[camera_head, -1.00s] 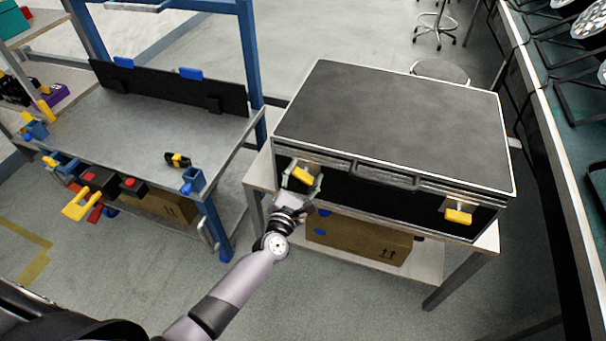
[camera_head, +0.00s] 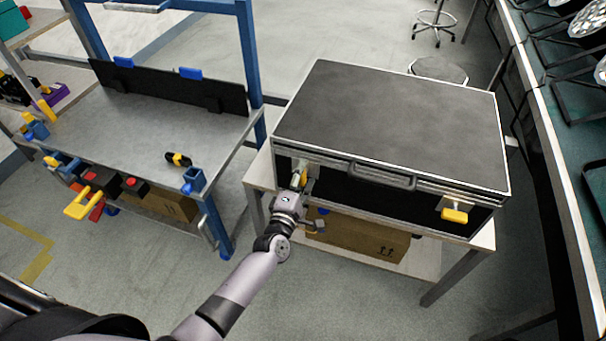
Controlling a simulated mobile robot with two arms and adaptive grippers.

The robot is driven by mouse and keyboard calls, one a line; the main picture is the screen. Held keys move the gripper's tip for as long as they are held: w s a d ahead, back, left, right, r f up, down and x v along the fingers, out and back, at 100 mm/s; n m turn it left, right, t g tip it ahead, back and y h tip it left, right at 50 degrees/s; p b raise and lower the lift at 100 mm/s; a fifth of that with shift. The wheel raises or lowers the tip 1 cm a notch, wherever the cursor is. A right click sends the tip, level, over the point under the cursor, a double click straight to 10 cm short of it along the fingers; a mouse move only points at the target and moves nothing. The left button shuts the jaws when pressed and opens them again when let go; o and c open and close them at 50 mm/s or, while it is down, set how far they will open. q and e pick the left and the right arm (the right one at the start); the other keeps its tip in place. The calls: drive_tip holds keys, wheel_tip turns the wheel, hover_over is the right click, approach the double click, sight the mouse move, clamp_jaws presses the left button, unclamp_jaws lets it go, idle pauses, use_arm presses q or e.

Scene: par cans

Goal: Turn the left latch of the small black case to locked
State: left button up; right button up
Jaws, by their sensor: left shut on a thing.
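The small black case (camera_head: 395,120) stands shut on a light table, its front with a dark handle (camera_head: 382,176) facing me. Its left latch (camera_head: 304,176) is yellow and partly hidden by my left gripper (camera_head: 301,181). The gripper is shut on this latch, which now looks steep, close to upright. The right latch (camera_head: 455,215) is yellow, lies nearly level and is free. My right gripper is not in view.
A cardboard box (camera_head: 360,236) sits on the shelf under the case. A workbench (camera_head: 150,125) with a blue frame, clamps and tools stands to the left. A round stool (camera_head: 438,70) is behind the case. A counter with lamps runs along the right.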

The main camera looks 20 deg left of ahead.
use_arm(q)
drive_tip(key=shift+m, duration=0.6)
drive_tip(key=o, duration=1.2)
drive_tip(key=shift+c, duration=0.2)
drive_tip(key=s, duration=1.2)
drive_tip(key=shift+a, duration=0.2)
